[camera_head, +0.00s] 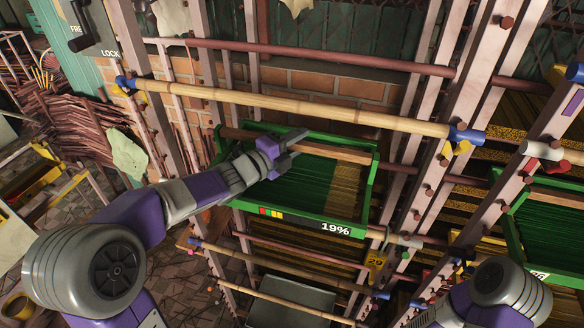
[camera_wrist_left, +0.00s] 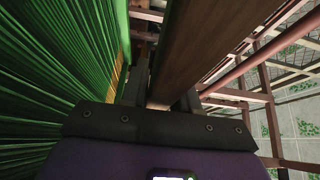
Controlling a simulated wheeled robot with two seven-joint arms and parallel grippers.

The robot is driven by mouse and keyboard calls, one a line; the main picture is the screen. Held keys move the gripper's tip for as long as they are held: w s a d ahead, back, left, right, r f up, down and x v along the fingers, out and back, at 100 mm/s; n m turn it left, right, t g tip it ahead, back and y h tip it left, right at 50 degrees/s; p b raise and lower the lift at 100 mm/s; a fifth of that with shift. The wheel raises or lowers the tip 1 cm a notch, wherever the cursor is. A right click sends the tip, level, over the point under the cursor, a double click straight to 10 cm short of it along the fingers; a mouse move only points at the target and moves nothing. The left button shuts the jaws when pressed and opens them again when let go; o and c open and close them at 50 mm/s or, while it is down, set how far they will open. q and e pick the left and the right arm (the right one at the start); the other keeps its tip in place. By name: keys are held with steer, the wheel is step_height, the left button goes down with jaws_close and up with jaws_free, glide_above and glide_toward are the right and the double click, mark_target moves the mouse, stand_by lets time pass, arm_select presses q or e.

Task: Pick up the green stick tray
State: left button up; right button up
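The green stick tray (camera_head: 371,185) sits in the rack in the middle of the head view. It holds thin green and yellowish sticks and has a "19%" label on its front. A wooden bar (camera_head: 335,151) runs along its far side. My left gripper (camera_head: 291,151) is over the far part of the tray at this bar, its two fingers apart. In the left wrist view the bar (camera_wrist_left: 205,45) runs between the fingers and green sticks (camera_wrist_left: 50,60) fill the left side. I cannot tell whether the fingers touch the bar. My right gripper is out of view.
A bamboo pole (camera_head: 300,106) crosses the rack beyond the tray, with a reddish pole (camera_head: 330,58) behind it. Upright rack posts with pegs stand on both sides. Another green tray (camera_head: 520,235) is at the right edge. Lower poles (camera_head: 280,258) cross below the tray.

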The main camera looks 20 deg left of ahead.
mark_target(297, 163)
arm_select(q)
jaws_close()
steer(key=shift+r, duration=0.15)
step_height(297, 163, up, 10)
steer(key=p, duration=0.2)
